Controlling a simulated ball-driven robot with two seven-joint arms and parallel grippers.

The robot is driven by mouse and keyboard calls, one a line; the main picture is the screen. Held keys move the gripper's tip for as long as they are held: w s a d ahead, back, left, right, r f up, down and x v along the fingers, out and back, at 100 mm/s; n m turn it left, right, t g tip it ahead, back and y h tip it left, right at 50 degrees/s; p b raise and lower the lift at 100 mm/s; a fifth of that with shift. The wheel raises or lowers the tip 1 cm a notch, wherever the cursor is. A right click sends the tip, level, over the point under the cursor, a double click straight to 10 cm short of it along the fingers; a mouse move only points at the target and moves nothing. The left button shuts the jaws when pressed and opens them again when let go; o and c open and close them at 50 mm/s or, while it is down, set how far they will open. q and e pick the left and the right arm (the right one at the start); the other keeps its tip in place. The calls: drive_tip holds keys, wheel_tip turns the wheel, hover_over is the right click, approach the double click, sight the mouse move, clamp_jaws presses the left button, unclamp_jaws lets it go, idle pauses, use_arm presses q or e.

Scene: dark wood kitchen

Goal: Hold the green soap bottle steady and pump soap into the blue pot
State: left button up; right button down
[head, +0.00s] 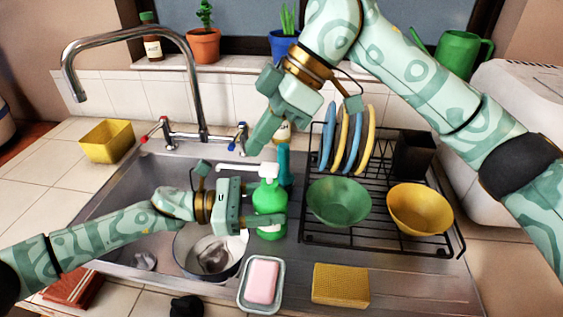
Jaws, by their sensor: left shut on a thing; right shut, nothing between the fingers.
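The green soap bottle (269,199) stands upright at the sink's right side, its white pump head (262,169) with the spout pointing left. My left gripper (272,217) is shut on the bottle's body from the left. My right gripper (256,141) is shut and empty, with its fingertips just above the pump head; I cannot tell whether they touch it. A round metal pot (183,256) sits in the sink to the lower left of the bottle, partly hidden by my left gripper. A blue pot (283,47) with a plant stands on the windowsill.
A black dish rack (385,240) at right holds plates, a green bowl (339,202) and a yellow bowl (420,208). A pink soap (262,281) in a dish and a yellow sponge (341,285) lie in front. The tall faucet (193,85) stands behind the sink.

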drive_tip(key=d+m+t+y, duration=0.3)
drive_tip(key=d+t+y, duration=0.2)
drive_tip(key=d, duration=0.8)
drive_tip(key=y, duration=0.3)
drive_tip(key=shift+d+r+m, duration=0.15)
drive_tip(key=shift+r+m, duration=0.15)
drive_tip(key=shift+r, duration=0.1)
drive_tip(key=shift+s, duration=0.1)
drive_tip(key=a+f, duration=0.2)
drive_tip(key=a, duration=0.1)
drive_tip(key=w+a+f, duration=0.1)
drive_tip(key=a, duration=0.2)
drive_tip(key=w+a+f, duration=0.1)
drive_tip(key=a+f, duration=0.1)
drive_tip(key=a, duration=0.1)
drive_tip(key=shift+a+f, duration=0.3)
drive_tip(key=shift+f, duration=0.45)
